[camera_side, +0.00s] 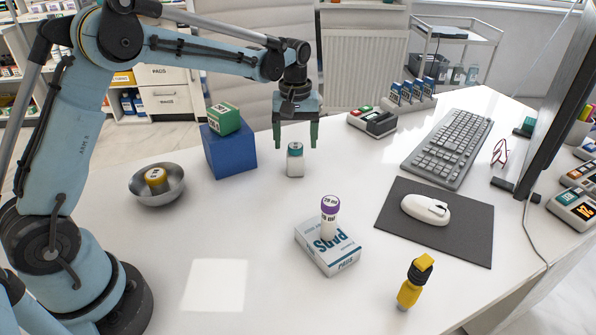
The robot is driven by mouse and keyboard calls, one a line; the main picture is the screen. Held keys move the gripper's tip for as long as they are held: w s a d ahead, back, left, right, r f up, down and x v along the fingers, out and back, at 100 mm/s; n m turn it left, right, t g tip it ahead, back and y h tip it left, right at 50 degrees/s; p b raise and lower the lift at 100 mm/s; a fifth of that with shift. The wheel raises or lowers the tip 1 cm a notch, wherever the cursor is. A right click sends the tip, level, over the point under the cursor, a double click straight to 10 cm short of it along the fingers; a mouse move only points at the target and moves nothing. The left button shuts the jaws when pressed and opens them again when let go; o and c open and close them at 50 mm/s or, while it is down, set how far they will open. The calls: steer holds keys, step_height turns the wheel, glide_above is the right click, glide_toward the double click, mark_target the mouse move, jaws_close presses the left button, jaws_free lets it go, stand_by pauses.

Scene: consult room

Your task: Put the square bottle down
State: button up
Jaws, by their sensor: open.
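My gripper (296,146) is open above the bottle. Its two green fingers point down, one on each side of the cap, and nothing shows gripped between them. I cannot tell from this view whether a finger touches the cap.
A blue box (229,152) with a green box (224,118) on top stands left of the bottle. A metal bowl (158,197) holds a yellow item. A carton (327,250) bears a purple-capped tube (329,217). A keyboard (449,147) lies right. The table front is largely clear.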

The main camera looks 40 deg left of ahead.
step_height(320, 180, up, 6)
steer(key=shift+f, duration=0.1)
steer(key=shift+s+r, duration=0.15)
steer(key=shift+r, duration=0.1)
steer(key=s+d+r+m+t, duration=0.25)
steer(key=s+r+m, duration=0.2)
steer(key=s, duration=0.45)
steer(key=s+d+f+m+t, duration=0.1)
steer(key=s+f+m+t, duration=0.3)
steer(key=s, duration=0.7)
steer(key=shift+d+f+t, duration=0.2)
steer(key=shift+t, duration=0.15)
